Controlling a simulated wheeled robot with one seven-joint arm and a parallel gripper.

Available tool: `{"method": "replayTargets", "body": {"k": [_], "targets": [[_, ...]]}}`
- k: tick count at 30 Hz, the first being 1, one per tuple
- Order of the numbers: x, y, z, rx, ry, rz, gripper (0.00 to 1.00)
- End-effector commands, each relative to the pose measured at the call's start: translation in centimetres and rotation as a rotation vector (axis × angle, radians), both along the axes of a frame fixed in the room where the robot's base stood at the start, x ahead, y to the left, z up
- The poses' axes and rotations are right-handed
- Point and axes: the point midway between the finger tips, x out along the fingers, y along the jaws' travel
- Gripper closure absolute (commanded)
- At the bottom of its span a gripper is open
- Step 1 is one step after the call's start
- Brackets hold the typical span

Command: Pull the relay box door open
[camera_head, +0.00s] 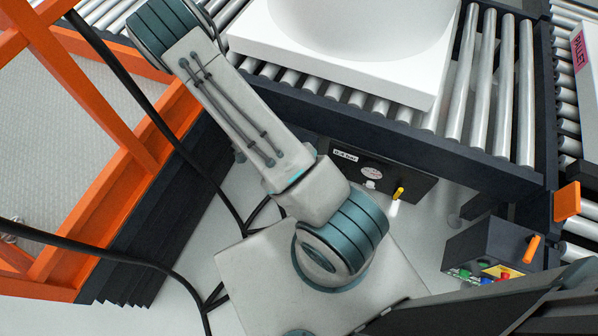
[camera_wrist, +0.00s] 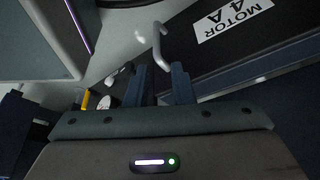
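In the wrist view a dark panel carries a white label reading MOTOR 4A (camera_wrist: 232,20), seen upside down. It may be the relay box door; I cannot tell for sure. A pale bent handle (camera_wrist: 157,45) shows beside the label. My gripper (camera_wrist: 160,72) has its two dark blue fingers apart, with a gap between them. The handle's lower end is just beyond the gap, near the fingertips; whether it touches them I cannot tell. My gripper and the MOTOR 4A label do not show in the head view.
A roller conveyor (camera_head: 497,95) carries a white tank (camera_head: 330,60). Below it is a dark panel with a yellow lever (camera_head: 398,193). A dark box with coloured buttons (camera_head: 490,240) stands at right. An orange frame (camera_head: 120,215) and black cables (camera_head: 125,82) are at left.

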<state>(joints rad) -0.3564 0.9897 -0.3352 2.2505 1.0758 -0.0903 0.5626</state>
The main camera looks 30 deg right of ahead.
Motion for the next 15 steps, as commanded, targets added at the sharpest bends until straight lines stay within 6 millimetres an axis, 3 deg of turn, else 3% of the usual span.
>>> {"method": "replayTargets", "body": {"k": [8,15], "targets": [[-0.4,-1.4,-2.7,-0.037,-0.001,-0.03,0.78],[-0.4,-3.1,-7.1,-0.034,0.002,-0.029,0.78]]}}
